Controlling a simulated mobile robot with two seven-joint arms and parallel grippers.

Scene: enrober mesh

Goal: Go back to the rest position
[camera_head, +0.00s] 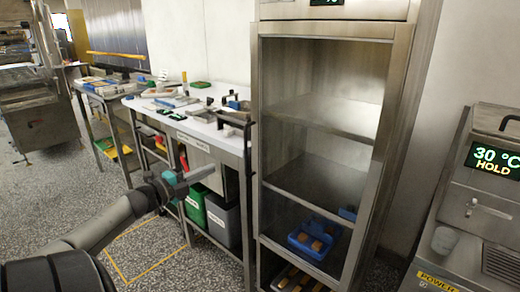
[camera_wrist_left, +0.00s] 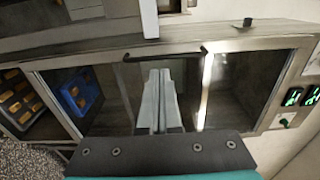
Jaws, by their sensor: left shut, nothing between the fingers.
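My left gripper (camera_head: 200,174) reaches in from the left in the head view and hangs in the air before the white-topped table. Its fingers are closed together and hold nothing. In the left wrist view the closed fingers (camera_wrist_left: 159,100) point at the steel cabinet (camera_wrist_left: 110,52), with a clear gap that I cannot measure. My right gripper is in neither view.
A blue tray (camera_head: 315,238) with brown pieces sits low inside. The white-topped table (camera_head: 205,130) carries tools, with bins (camera_head: 222,220) below. A machine (camera_head: 470,200) reading 30 °C stands right. Speckled floor (camera_head: 60,190) is clear at left.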

